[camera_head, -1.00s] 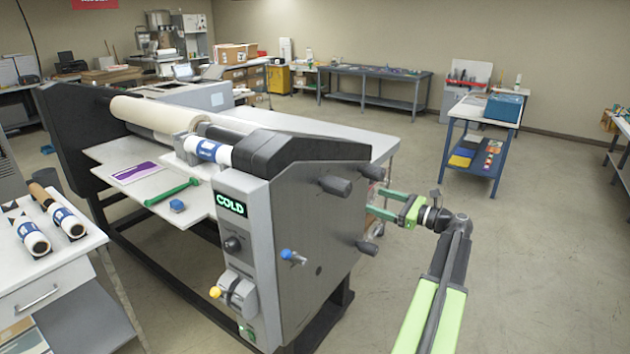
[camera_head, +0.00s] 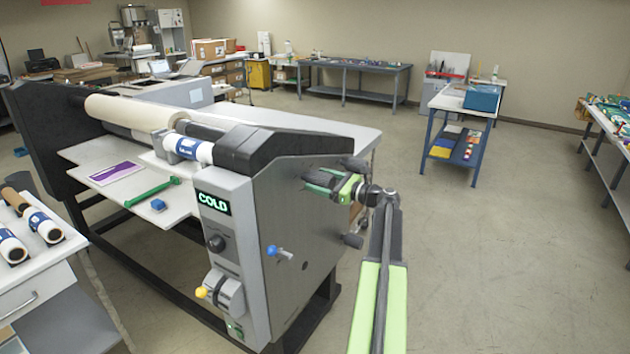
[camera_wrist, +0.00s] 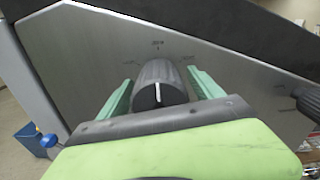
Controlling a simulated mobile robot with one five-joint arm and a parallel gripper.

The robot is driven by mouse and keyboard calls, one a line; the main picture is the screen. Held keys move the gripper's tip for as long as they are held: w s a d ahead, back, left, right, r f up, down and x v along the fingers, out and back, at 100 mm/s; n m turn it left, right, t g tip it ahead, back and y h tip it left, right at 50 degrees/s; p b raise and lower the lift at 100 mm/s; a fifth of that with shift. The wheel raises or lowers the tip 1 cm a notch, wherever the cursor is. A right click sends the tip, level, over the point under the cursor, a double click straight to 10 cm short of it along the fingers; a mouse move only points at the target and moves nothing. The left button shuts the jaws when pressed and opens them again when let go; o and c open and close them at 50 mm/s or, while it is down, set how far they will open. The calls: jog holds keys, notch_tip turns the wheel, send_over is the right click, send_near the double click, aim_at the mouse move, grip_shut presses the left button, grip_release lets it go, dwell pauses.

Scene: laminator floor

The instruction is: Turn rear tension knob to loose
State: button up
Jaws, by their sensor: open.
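The laminator (camera_head: 290,215) stands with its grey side panel facing my arm. My gripper (camera_head: 314,180) is open at the panel's upper part. In the wrist view a dark ribbed knob (camera_wrist: 160,84) sits between the open green fingers of my gripper (camera_wrist: 159,78), with a gap visible on each side. Its white pointer line is near upright, tilted slightly left. Small marks above and beside it are too small to read. A second dark knob (camera_wrist: 308,101) is at the right edge, also visible in the head view (camera_head: 355,165). I cannot tell from labels which is the rear one.
A lower dark knob (camera_head: 352,240) sticks out of the panel below my gripper. A blue-tipped lever (camera_head: 272,250) and a yellow-tipped lever (camera_head: 201,292) stand nearer the front. Open floor (camera_head: 470,270) lies to the right.

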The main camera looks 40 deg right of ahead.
jog(key=shift+x, duration=0.8)
jog(key=c, duration=1.4)
